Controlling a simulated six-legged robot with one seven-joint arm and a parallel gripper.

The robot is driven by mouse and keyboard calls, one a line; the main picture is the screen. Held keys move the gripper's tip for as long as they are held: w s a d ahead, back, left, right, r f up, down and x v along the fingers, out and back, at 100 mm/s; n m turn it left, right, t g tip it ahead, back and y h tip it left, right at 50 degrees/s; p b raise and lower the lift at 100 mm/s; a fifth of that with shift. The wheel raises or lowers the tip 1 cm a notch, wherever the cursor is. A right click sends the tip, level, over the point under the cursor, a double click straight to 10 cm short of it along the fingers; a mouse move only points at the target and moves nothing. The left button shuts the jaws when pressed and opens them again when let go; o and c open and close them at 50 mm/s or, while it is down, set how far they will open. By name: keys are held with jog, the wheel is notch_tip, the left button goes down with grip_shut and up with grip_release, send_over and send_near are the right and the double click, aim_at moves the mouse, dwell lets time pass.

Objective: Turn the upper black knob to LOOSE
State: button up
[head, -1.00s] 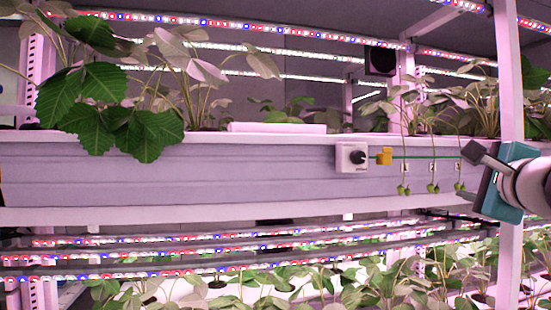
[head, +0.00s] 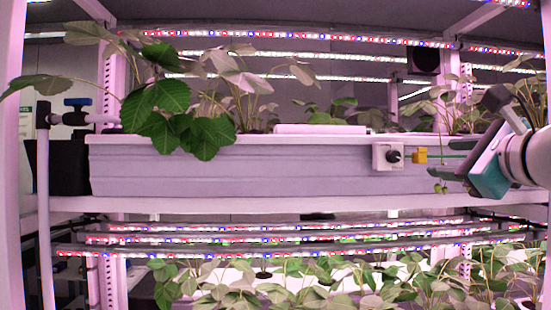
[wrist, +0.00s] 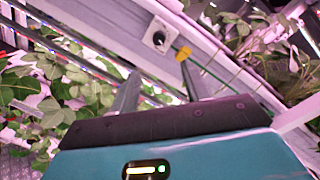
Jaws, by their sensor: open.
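The black knob (head: 394,156) sits on a small white box on the front of the upper planter; a light mark on it is too small to read. It also shows in the wrist view (wrist: 158,39), above and beyond my fingertips. A yellow piece (head: 420,156) sits on a green line just right of the box. My gripper (head: 474,138) is to the right of the knob and apart from it. In the wrist view my gripper (wrist: 160,72) has its two fingers spread with nothing between them. The LOOSE label cannot be read.
Leafy plants (head: 170,95) overhang the planter's left part (head: 240,170). Light strips and plants fill the lower shelf. The space before the planter is open.

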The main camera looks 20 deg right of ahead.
aim_at(396, 157)
jog(key=w, duration=0.4)
jog(key=w+d, duration=0.1)
jog(key=w, duration=0.4)
jog(key=w+d, duration=0.1)
jog(key=w, duration=0.3)
jog(key=shift+w+r, duration=0.1)
jog(key=shift+w, duration=0.15)
jog(key=shift+d, duration=0.1)
jog(key=shift+c, duration=0.5)
jog(key=c, duration=0.9)
